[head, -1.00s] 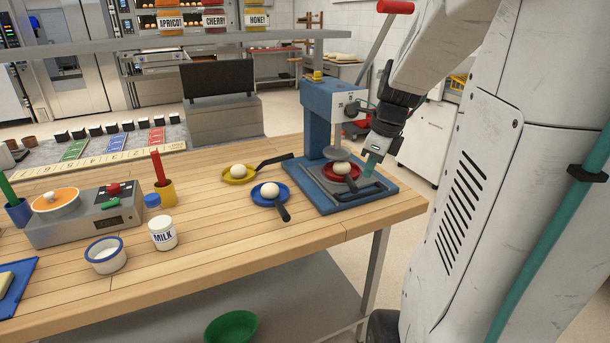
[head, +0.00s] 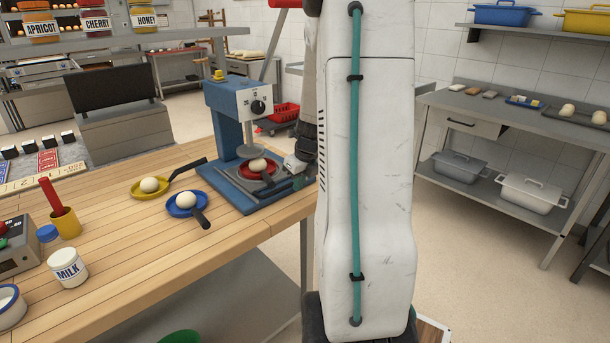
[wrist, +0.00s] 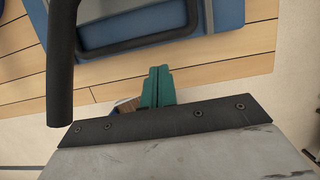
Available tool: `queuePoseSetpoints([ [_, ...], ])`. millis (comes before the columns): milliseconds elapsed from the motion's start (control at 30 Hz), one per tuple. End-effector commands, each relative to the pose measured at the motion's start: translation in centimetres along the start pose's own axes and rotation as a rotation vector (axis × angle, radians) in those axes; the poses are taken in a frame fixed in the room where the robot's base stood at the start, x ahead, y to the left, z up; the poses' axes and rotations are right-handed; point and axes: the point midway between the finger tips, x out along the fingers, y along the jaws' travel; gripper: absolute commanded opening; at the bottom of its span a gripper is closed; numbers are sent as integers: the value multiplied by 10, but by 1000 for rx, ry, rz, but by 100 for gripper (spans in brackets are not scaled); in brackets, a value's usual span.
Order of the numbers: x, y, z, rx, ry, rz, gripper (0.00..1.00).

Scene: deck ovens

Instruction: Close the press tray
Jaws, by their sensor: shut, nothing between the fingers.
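The blue press (head: 226,102) stands at the bench's right end, its round plate above the tray area. The grey press tray (head: 237,173) lies low on the blue base, with a red pan (head: 244,170) and a pale dough ball (head: 258,165) on it. The tray's dark U-shaped handle (wrist: 140,45) shows in the wrist view. My gripper (wrist: 158,86) has its teal fingers together, empty, just below that handle in the picture; I cannot tell whether they touch it. In the head view my gripper (head: 294,164) is right beside the tray, its fingertips hard to make out.
A blue pan (head: 186,210) and a yellow pan (head: 151,194), each with dough, sit left of the press. A dark bar (wrist: 61,70) stands close in the wrist view. The bench edge (head: 230,250) is near. Open floor (head: 490,270) lies right.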

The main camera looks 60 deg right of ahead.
Motion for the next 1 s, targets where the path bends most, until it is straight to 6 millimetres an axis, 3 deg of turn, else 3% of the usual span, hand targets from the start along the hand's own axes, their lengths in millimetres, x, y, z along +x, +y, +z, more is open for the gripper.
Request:
queuePoseSetpoints([
  [200, 10, 0, 18, -2, 1, 0, 0],
  [633, 12, 0, 23, -1, 1, 1, 0],
  [833, 21, 0, 53, -3, 2, 2, 0],
  [1000, 24, 0, 64, -1, 0, 0, 0],
])
